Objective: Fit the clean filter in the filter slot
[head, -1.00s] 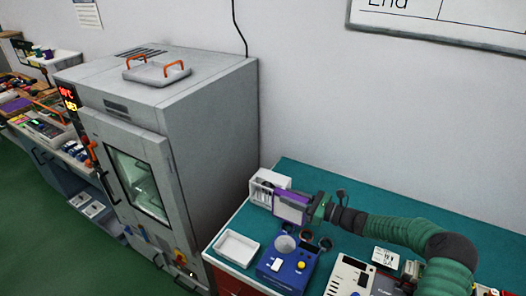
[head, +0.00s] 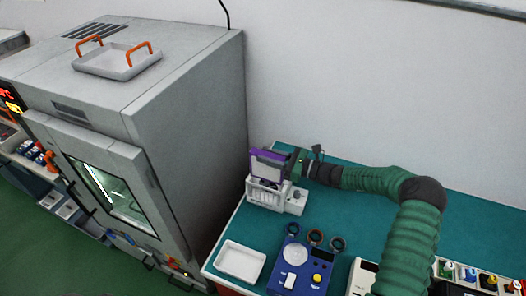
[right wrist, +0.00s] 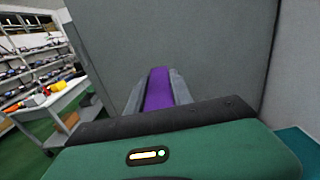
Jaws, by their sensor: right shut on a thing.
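The clean filter (head: 270,165) is a flat panel with a purple frame and a grey face. My right gripper (head: 289,163) is shut on its right edge and holds it upright above the white slotted unit (head: 265,195), which looks like the filter slot's housing. The filter's lower edge is at or just behind the housing's top; I cannot tell whether it is in the slot. In the right wrist view the purple edge of the filter (right wrist: 158,88) shows between the two grey fingers. My left gripper is not in view.
A large grey oven (head: 190,110) stands close on the left, with an orange-handled tray (head: 117,62) on top. A white tray (head: 240,262) and a blue device (head: 297,270) are on the teal bench front. Several small rings lie behind the device. The bench middle is clear.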

